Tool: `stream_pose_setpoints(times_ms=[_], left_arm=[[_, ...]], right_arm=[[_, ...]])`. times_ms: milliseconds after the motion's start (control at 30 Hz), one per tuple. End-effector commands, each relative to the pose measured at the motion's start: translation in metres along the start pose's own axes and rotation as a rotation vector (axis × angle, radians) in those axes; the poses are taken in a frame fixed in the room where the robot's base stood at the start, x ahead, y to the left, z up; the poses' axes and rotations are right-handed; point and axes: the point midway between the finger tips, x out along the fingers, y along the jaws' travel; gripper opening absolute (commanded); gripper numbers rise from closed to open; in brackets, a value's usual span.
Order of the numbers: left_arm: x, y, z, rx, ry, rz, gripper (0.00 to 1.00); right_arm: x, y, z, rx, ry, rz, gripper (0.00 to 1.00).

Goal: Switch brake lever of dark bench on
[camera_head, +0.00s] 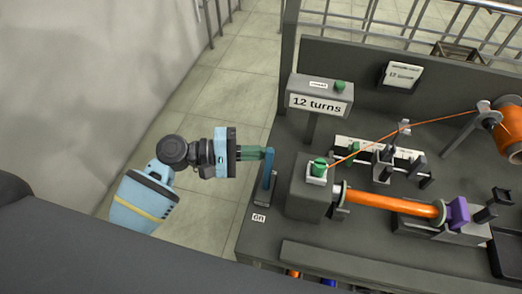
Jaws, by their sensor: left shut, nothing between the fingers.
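The brake lever (268,180) is a blue upright handle on a small dark base at the left end of the dark bench (262,238). A small white label (259,217) lies in front of its base; its print is too small to read surely. My left gripper (263,153) is shut and empty, with its greenish fingers pointing right. Its fingertips are at the top of the lever; whether they touch it I cannot tell. My right gripper is not in view.
A "12 turns" sign (319,104) stands behind the lever. Right of it are a grey block (309,200) with a green knob (319,167), an orange-wound bobbin (390,203) and a taut orange thread from a spool (508,135). Open floor lies left of the bench.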

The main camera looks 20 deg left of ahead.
Motion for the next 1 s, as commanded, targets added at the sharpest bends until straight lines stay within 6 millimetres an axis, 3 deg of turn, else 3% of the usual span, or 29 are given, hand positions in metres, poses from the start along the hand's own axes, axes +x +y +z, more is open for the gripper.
stream_pose_setpoints(times_ms=[500,1000], left_arm=[[-0.011,-0.009,0.031,0.364,-0.002,0.128,0.0],[-0.018,-0.011,0.051,0.615,0.0,0.216,0.0]], right_arm=[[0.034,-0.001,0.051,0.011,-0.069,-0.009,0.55],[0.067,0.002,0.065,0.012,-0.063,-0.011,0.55]])
